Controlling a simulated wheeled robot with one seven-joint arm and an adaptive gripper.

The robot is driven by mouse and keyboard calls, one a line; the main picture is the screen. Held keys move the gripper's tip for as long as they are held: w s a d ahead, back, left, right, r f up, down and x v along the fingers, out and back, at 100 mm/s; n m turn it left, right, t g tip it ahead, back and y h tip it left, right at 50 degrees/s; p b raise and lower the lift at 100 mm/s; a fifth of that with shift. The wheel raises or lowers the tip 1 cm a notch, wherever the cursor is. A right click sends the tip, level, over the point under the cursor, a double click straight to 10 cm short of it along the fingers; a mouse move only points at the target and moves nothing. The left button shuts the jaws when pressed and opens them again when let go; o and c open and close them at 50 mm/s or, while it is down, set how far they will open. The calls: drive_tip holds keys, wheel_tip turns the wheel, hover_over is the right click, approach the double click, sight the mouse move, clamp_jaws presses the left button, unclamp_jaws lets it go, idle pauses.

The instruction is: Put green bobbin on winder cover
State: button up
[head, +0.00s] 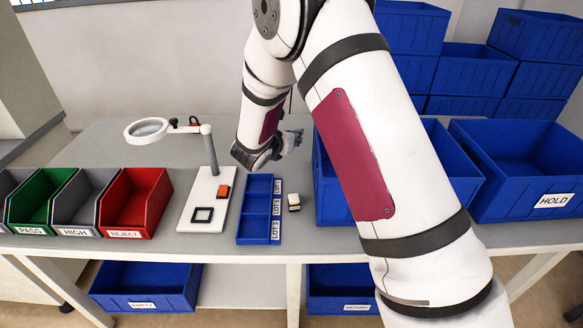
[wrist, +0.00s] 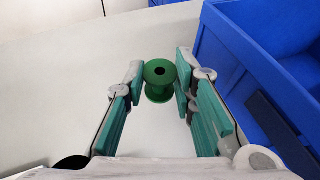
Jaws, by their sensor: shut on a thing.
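The green bobbin (wrist: 160,80) shows in the wrist view, upright between the fingertips of my gripper (wrist: 160,84). My gripper is shut on it, with a teal-padded finger on each side. In the head view my gripper (head: 292,140) is over the back part of the grey table, left of the large blue bins; the bobbin is hidden there. I cannot tell for certain which thing is the winder cover. A small cream and black block (head: 294,202) sits on the table right of the blue lot tray.
The blue lot tray (head: 240,222) lies mid-table. Left of it stands a magnifier lamp on a white base (head: 184,218) with an orange block (head: 224,191). The red REJECT bin (head: 160,205) is further left. A blue HOLD bin (head: 495,205) stands at right. The back left table is clear.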

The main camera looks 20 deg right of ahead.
sight(291, 172)
wheel_tip(291, 172, down, 10)
drive_tip(key=shift+b, duration=0.5)
drive_tip(key=shift+f, duration=0.1)
drive_tip(key=shift+f, duration=0.1)
drive_tip(key=o, duration=1)
drive_tip(key=shift+o, duration=0.2)
